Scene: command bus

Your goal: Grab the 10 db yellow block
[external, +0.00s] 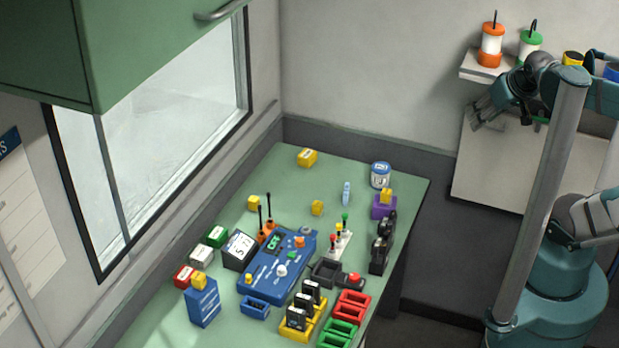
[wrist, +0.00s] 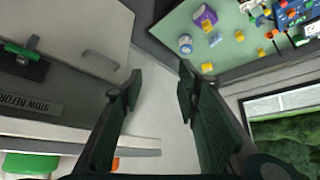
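Several yellow blocks are on the green table. The largest, a yellow block with a white label (external: 307,157), sits alone near the far edge; its label is too small to read. It also appears to show in the wrist view (wrist: 207,68), beyond my right finger's tip. Smaller yellow blocks stand nearer the middle, one at the left (external: 254,203) and one at the right (external: 317,208). I cannot tell which is marked 10 dB. My gripper (external: 487,112) is raised at the right, well away from the table. In the wrist view its fingers (wrist: 158,88) are spread and empty.
A blue-and-white can (external: 381,174) and a purple block with a yellow top (external: 383,207) stand at the table's right. A blue control box (external: 277,262), upright black-tipped sticks and coloured trays crowd the front. A wall shelf (external: 487,70) with bottles is near my gripper.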

